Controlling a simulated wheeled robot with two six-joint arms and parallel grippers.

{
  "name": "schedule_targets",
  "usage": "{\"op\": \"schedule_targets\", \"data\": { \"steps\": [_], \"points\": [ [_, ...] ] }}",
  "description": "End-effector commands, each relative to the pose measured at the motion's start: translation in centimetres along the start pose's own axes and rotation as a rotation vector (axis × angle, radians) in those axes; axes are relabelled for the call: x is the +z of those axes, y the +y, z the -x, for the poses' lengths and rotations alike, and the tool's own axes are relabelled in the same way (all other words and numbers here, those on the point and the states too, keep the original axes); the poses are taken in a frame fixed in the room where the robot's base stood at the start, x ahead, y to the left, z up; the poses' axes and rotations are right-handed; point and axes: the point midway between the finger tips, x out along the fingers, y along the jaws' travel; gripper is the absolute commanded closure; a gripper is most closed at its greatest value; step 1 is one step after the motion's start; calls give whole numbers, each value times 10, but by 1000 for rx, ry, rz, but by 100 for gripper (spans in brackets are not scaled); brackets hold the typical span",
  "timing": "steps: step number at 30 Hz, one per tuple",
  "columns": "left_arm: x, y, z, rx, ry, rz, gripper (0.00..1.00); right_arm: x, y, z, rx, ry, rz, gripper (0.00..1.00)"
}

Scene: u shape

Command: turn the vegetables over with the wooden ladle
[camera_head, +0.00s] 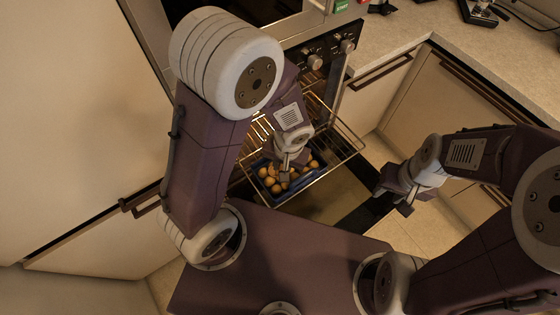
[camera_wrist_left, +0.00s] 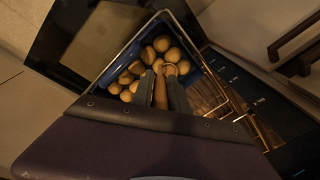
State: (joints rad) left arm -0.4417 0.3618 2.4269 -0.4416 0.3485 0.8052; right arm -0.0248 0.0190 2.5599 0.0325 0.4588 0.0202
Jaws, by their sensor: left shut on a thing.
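A blue tray (camera_head: 300,183) holding several round yellowish vegetables (camera_head: 270,181) sits on the pulled-out oven rack. The tray (camera_wrist_left: 111,77) and vegetables (camera_wrist_left: 160,44) also show in the left wrist view. My left gripper (camera_head: 287,172) is over the tray, pointing down. In the left wrist view its fingers (camera_wrist_left: 162,82) are shut on the wooden ladle (camera_wrist_left: 161,95), whose handle shows between them. The ladle's far end is among or just above the vegetables; contact is hard to tell. My right gripper (camera_head: 392,200) is empty with its fingers apart, right of the rack.
The wire rack (camera_head: 340,153) extends from the oven, above the lowered dark oven door (camera_head: 340,196). Oven knobs (camera_head: 315,62) are on the front panel. A counter (camera_head: 400,40) and cabinets with dark handles (camera_head: 480,88) stand to the right. Floor shows between door and cabinets.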

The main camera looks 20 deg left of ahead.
Motion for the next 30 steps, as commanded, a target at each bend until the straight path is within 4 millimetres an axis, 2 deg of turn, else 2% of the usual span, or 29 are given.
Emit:
{"op": "schedule_targets", "data": {
  "steps": [7, 14, 30],
  "points": [
    [16, 22, 2, 0, 0, -4, 100, 1, 0, -10, 0, 0, 0, 61],
    [19, 26, 5, -1, -2, 1, 100, 1, 0, -10, 0, 0, 0, 61],
    [-26, 57, 6, -1, -1, -1, 100, 0, 0, 4, 0, 0, 0, 61]
  ]
}}
